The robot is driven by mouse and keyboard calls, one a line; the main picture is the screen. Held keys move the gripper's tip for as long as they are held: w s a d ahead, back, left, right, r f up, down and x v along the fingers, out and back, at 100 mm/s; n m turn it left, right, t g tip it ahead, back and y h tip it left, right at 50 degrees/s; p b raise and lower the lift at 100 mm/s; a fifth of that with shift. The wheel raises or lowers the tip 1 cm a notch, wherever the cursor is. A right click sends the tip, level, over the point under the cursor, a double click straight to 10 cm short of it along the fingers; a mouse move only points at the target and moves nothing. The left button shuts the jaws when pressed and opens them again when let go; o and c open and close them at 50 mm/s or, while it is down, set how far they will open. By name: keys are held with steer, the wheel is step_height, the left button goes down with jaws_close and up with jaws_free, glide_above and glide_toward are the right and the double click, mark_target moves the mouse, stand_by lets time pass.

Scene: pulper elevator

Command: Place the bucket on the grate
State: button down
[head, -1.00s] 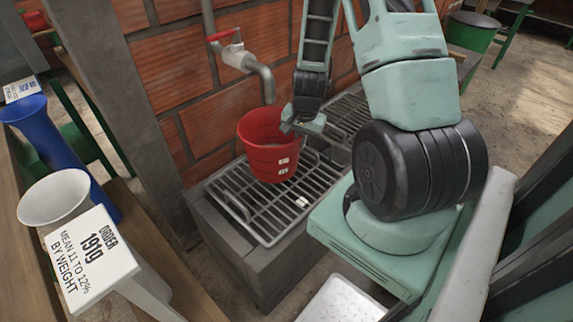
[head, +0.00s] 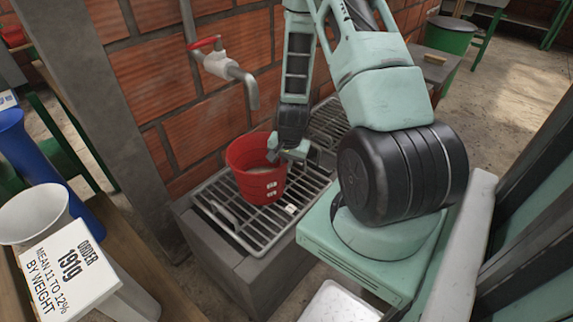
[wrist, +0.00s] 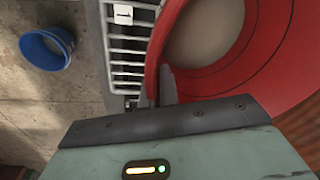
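The red bucket (head: 258,178) is upright at the metal grate (head: 236,231), below the tap, with pale contents inside; I cannot tell whether its base touches the bars. My gripper (head: 279,153) is at the bucket's right rim. In the wrist view the fingers (wrist: 160,88) are close together at the red bucket wall (wrist: 200,45), and they look shut on its rim. The grate (wrist: 125,50) also shows in the wrist view, beside the bucket, with a small white tag marked 1.
A tap (head: 228,68) sticks out from the brick wall behind the grate. A wooden table at left holds a blue vessel (head: 35,165), a white cup (head: 35,210) and an order sign (head: 66,268). A blue bucket (wrist: 47,48) stands on the floor in the wrist view.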

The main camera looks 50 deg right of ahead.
steer(key=c, duration=1.7)
jaws_free()
steer(key=shift+f, duration=0.1)
step_height(320, 180, up, 12)
steer(key=s+p, duration=0.2)
steer(key=w+a+r+n+y, duration=0.1)
steer(key=a+r+n, duration=0.4)
steer(key=a, duration=0.7)
steer(key=w+a+r+n+y, duration=0.1)
steer(key=a+r+n, duration=0.4)
steer(key=a, duration=0.7)
steer(key=s+a+r+n, duration=0.2)
steer(key=s+a+n, duration=0.2)
steer(key=s, duration=0.1)
steer(key=s+a+r+n+g, duration=0.1)
steer(key=s+a+r+n, duration=0.2)
steer(key=s+a+n, duration=0.1)
steer(key=s+a+r+n, duration=0.2)
steer(key=s+a+n, duration=0.2)
steer(key=s+a, duration=0.1)
steer(key=shift+s+a+r+h, duration=0.15)
steer(key=shift+s+a+h, duration=0.2)
steer(key=shift+s, duration=0.2)
